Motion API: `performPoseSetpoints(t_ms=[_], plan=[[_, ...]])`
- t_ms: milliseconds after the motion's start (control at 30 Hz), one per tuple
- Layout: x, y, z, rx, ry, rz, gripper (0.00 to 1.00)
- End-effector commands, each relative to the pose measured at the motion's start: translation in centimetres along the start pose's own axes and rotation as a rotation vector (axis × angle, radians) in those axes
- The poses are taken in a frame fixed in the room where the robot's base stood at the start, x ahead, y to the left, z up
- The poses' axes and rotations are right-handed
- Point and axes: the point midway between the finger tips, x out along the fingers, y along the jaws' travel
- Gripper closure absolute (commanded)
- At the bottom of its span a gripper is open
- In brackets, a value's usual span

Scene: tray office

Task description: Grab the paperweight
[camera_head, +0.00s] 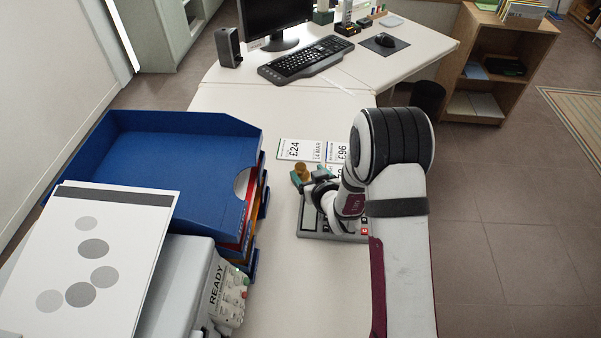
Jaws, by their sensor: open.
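A small brass-brown knob-shaped object (303,170), which looks like the paperweight, stands on the white desk just right of the blue tray stack. My gripper (306,179) is low over the desk with its teal fingers around or very near this object. The jaws are open. My wrist and arm come in from the right and hide part of the gripper. Whether the fingers touch the object cannot be told from this view.
A calculator (312,222) lies under my wrist, and price cards (296,150) lie just behind. Blue trays (240,128) and a printer (186,282) with a sheet (125,225) on it stand at left. A keyboard (305,60) and mouse (385,40) are farther back. The near desk strip is clear.

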Motion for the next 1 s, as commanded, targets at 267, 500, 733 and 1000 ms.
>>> performPoseSetpoints(t_ms=[267,500,733,1000], plan=[[4.3,-0.4,0.5,0.001,-0.002,0.000,0.24],[4.3,-0.4,0.5,0.001,-0.002,0.000,0.33],[4.3,-0.4,0.5,0.000,-0.002,0.000,0.74],[4.3,-0.4,0.5,0.000,-0.001,0.000,1.00]])
